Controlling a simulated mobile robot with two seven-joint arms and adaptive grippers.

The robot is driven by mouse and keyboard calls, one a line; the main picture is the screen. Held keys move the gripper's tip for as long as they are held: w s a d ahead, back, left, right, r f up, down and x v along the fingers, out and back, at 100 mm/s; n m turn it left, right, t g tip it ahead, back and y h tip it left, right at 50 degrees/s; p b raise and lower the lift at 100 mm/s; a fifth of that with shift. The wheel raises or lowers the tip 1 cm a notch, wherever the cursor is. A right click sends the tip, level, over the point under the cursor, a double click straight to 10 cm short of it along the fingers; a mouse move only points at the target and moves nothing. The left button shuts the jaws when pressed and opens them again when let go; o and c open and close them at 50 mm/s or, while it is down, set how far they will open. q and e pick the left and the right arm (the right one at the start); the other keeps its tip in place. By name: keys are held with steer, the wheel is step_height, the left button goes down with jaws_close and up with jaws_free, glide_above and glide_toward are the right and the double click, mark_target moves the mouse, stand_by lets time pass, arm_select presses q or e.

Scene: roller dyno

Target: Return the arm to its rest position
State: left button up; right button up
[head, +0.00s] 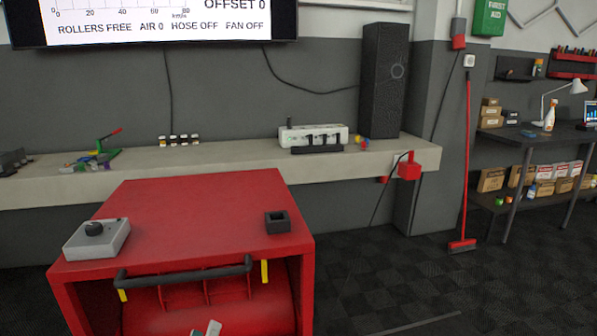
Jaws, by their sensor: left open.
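Only a small part of my left gripper (208,329) shows, at the bottom edge of the head view. It is open, and most of it is cut off by the frame. It is in front of the red dyno housing (190,205), below the dark handle bar (185,272). I cannot tell whether it touches the red drum cover (250,308) behind it. I see nothing held in the visible part. My right gripper is not in view.
A grey box with a black knob (97,239) and a small black square holder (277,222) sit on the red housing. A pale bench (225,160) runs behind, with a tall black speaker (384,80). A red broom (464,170) stands right. The dark floor (375,275) right of the housing is clear.

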arm_select(q)
steer(key=s+f+m+g+p, duration=0.1)
steer(key=s+f+m+g, duration=0.4)
steer(key=s+f, duration=0.5)
steer(key=s+f+m+g+h+p, duration=0.1)
steer(key=s+f+m+g, duration=0.4)
steer(key=s+f, duration=0.5)
step_height(320, 180, down, 3)
steer(key=m, duration=0.2)
steer(key=shift+s+f+m, duration=0.2)
steer(key=shift+s+m, duration=0.05)
steer(key=shift+m, duration=0.05)
